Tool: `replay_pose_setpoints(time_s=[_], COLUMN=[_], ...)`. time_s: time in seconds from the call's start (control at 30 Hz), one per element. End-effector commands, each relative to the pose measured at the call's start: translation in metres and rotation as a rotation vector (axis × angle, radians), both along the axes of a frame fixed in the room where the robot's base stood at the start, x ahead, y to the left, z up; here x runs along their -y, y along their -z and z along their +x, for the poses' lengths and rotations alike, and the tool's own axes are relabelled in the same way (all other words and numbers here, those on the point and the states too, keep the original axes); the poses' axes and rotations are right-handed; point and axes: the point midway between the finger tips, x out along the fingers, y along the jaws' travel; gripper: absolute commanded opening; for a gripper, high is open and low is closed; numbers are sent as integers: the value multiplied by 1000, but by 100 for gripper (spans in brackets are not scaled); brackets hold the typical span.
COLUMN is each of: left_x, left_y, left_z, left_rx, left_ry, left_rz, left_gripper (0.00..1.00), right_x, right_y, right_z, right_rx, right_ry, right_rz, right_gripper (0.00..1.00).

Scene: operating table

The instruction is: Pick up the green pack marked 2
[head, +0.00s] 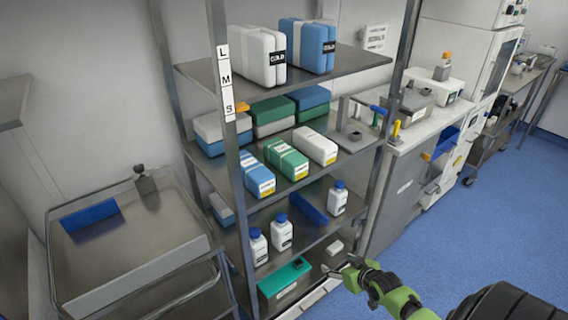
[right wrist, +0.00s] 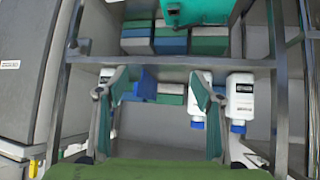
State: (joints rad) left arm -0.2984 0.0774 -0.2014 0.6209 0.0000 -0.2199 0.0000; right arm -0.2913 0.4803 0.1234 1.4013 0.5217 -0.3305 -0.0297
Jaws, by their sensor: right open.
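The green pack (head: 286,160) lies on the middle shelf in the head view, between a blue pack (head: 256,174) and a white pack (head: 315,146). It has a white and yellow label on its front end; the number is too small to read. My right gripper (head: 340,270) is open and empty, low in front of the rack, below and right of the green pack and well apart from it. In the right wrist view its two fingers (right wrist: 160,82) are spread, with shelves and bottles beyond. My left gripper is not in view.
Larger packs (head: 276,116) stand behind the front row. The upper shelf (head: 340,63) holds big white and blue packs. Below are white bottles (head: 281,233) and a teal box (head: 284,278). A rack post (head: 233,180) stands left; a steel cart (head: 130,250) is beside it.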

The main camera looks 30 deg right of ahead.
Motion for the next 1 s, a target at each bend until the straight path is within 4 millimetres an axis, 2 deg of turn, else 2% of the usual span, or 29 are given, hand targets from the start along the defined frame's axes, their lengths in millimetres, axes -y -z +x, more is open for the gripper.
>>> replay_pose_setpoints(time_s=[0.03, 0.07, 0.1, 0.17, 0.2, 0.3, 0.4, 0.5, 0.57, 1.0], left_x=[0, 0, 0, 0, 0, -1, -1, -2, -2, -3], left_y=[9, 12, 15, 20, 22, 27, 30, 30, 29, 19], left_z=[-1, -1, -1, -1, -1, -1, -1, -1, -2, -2], left_rx=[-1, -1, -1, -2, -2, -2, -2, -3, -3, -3], left_ry=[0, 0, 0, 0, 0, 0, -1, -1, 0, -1], left_rz=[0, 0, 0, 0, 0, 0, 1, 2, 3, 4], left_gripper=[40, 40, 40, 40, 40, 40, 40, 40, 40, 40], right_x=[12, 15, 16, 12, 6, -14, -33, -43, -45, -50], right_y=[-49, -79, -119, -177, -213, -285, -330, -351, -355, -347], right_z=[31, 46, 64, 84, 93, 106, 109, 110, 113, 178], right_rx=[95, 147, 215, 307, 361, 467, 530, 558, 564, 565], right_ry=[-14, -24, -43, -79, -106, -174, -229, -254, -260, -256], right_rz=[-9, -8, -8, -4, -1, 2, 4, 7, 8, 10], right_gripper=[61, 61, 61, 61, 61, 61, 61, 61, 61, 61])
